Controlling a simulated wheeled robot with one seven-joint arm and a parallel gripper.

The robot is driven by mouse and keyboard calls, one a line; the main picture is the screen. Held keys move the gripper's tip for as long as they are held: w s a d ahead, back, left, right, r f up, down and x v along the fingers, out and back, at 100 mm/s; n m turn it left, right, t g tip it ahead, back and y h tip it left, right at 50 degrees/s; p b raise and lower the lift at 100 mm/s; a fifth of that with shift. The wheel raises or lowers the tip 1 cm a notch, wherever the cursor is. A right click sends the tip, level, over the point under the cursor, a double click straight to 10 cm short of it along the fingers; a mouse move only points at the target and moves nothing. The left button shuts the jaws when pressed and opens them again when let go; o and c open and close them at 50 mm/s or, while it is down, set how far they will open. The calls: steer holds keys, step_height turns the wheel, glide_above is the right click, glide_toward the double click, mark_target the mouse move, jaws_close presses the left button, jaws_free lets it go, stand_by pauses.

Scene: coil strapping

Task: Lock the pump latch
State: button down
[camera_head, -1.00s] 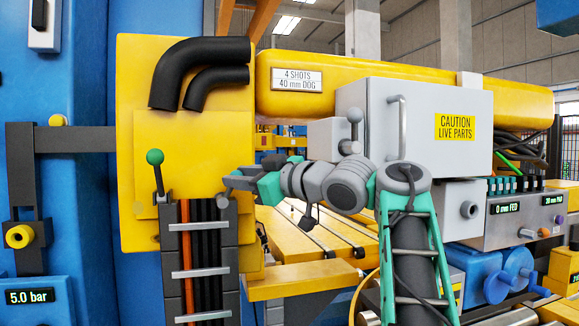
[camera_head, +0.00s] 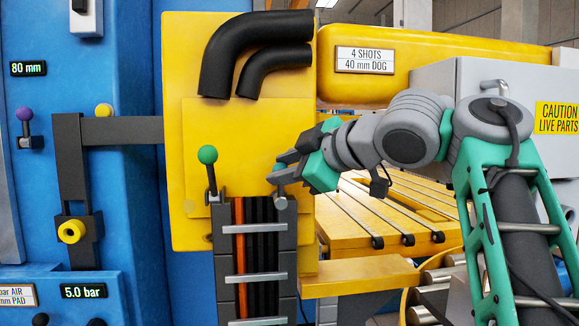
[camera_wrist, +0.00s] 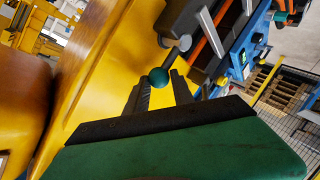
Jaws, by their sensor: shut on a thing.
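My gripper (camera_head: 279,170) is at the right-hand post on top of the cable guide, in front of the yellow panel. It is shut on a lever with a green ball knob (camera_wrist: 158,77), which sits between the fingertips in the wrist view. The lever's grey rod runs from the knob to a dark housing. In the head view the fingers hide most of this lever. A second green-knobbed lever (camera_head: 207,154) stands nearly upright on the left post, free of my gripper. No readable label names the pump latch.
The cable guide (camera_head: 255,279) with grey cross bars hangs below the levers. Black hoses (camera_head: 250,50) curve above. A yellow table (camera_head: 400,215) lies behind my arm.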

steer(key=shift+f, duration=0.35)
steer(key=c, duration=1.5)
jaws_free()
steer(key=o, duration=0.4)
steer(key=shift+d+r, duration=0.1)
steer(key=shift+d, duration=0.05)
steer(key=shift+r, duration=0.1)
steer(key=p+v, duration=0.4)
steer(key=v, duration=0.3)
steer(key=shift+s+d+r, duration=0.1)
steer(key=shift+s+r, duration=0.1)
steer(key=shift+s, duration=0.1)
